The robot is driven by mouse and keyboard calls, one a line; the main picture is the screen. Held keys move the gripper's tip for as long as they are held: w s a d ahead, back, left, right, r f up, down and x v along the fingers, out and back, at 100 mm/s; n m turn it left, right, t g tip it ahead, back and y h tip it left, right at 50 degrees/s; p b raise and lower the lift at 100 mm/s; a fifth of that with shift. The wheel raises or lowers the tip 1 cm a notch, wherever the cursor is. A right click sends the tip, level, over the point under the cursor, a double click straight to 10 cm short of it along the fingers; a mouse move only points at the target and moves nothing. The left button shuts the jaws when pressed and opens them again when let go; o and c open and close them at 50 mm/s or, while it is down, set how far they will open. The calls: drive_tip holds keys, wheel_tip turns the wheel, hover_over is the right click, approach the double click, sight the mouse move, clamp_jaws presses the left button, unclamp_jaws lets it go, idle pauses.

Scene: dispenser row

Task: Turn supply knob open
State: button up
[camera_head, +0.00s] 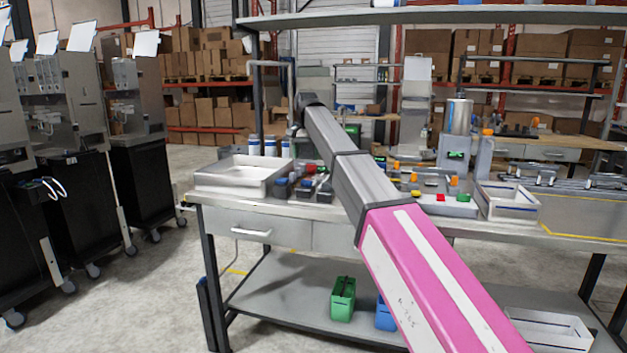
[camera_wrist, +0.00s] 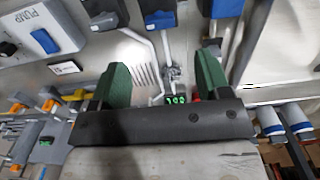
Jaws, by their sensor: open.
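My gripper (camera_wrist: 162,75) shows in the wrist view with two green-padded fingers spread apart and nothing held between them. Beyond the gap are a small metal fitting (camera_wrist: 174,73) and a dark display with green digits (camera_wrist: 176,98). I cannot make out which part is the supply knob; no supply label is readable. A white box marked PUMP with a blue knob (camera_wrist: 45,41) is at the upper left, apart from the fingers. In the head view my arm reaches over the bench, and its end hides part of the equipment; the fingers do not show there.
The grey workbench (camera_head: 215,203) carries a white tray (camera_head: 240,172) at left, a second tray (camera_head: 510,203) at right and small parts between. Orange knobs (camera_head: 454,181) stand up on the equipment. An upper shelf (camera_head: 440,15) spans above. Blue-and-white cylinders (camera_wrist: 270,122) are right of the gripper.

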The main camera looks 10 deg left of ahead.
sight(307, 183)
wheel_tip(307, 183, down, 10)
drive_tip(key=shift+r, duration=0.1)
idle(0.4)
drive_tip(key=c, duration=0.9)
